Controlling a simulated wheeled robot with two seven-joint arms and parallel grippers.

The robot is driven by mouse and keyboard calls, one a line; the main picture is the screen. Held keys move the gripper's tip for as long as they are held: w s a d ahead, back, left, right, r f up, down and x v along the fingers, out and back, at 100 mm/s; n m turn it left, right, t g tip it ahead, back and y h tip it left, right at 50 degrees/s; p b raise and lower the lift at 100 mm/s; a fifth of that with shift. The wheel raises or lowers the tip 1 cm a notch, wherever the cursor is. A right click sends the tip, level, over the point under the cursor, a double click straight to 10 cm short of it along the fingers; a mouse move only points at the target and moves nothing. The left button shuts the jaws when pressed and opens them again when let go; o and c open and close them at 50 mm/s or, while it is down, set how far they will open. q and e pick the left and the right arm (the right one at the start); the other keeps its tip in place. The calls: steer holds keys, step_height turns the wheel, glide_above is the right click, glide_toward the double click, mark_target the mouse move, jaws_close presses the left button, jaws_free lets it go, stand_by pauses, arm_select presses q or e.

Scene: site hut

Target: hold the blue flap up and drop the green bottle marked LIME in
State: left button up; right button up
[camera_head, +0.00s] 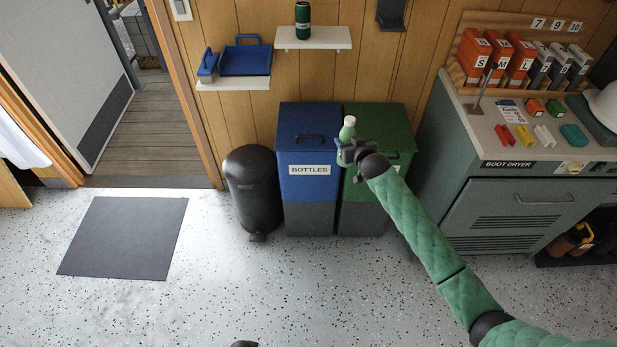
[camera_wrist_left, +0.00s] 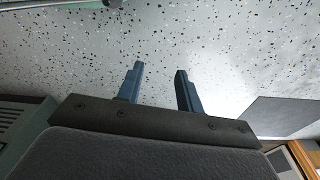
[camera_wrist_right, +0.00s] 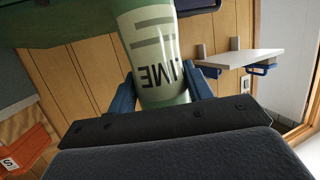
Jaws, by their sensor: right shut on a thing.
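The blue bin (camera_head: 309,190), labelled BOTTLES, stands against the wall. Its blue flap (camera_head: 302,122) with a dark handle lies down, shut. My right gripper (camera_head: 349,150) is shut on the green bottle (camera_head: 347,131), which has a white cap and is held upright in front of the green bin beside the blue one. In the right wrist view, the bottle (camera_wrist_right: 150,45) shows LIME upside down between the fingers (camera_wrist_right: 162,88). My left gripper (camera_wrist_left: 160,70) is open and empty above the speckled floor; its fingers are not in the head view.
The green bin (camera_head: 378,120) touches the blue bin's right side. A black cylinder (camera_head: 252,190) stands to the left. A shelf (camera_head: 314,38) above holds a dark green can (camera_head: 303,18). The boot dryer cabinet (camera_head: 510,205) is at right. The floor in front is clear around a grey mat (camera_head: 125,238).

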arm_select(q)
steer(key=shift+w, duration=0.15)
steer(key=shift+c, duration=1)
steer(key=w+d+r+m+t, duration=0.15)
steer(key=w+r, duration=0.55)
steer(key=w, duration=0.7)
steer(key=w+d+r+m+t+y, duration=0.1)
steer(key=w+d+r+t, duration=0.2)
steer(key=w+r, duration=0.8)
steer(key=w+d+r+m+t, duration=0.1)
steer(key=w+d+r+t, duration=0.15)
steer(key=w, duration=1.55)
steer(key=w+d+r+m+t+y, duration=0.2)
steer(key=w+d+r+m+t, duration=0.15)
steer(key=w+r, duration=0.8)
steer(key=w+d+r+m+t+h, duration=0.2)
steer(key=d+r+m+t, duration=0.45)
steer(key=m, duration=0.25)
steer(key=shift+g, duration=0.3)
steer(key=shift+w+a+r, duration=0.15)
steer(key=shift+w, duration=2.7)
steer(key=shift+w+a+r, duration=0.1)
steer(key=shift+w+a, duration=0.05)
steer(key=shift+w, duration=2.65)
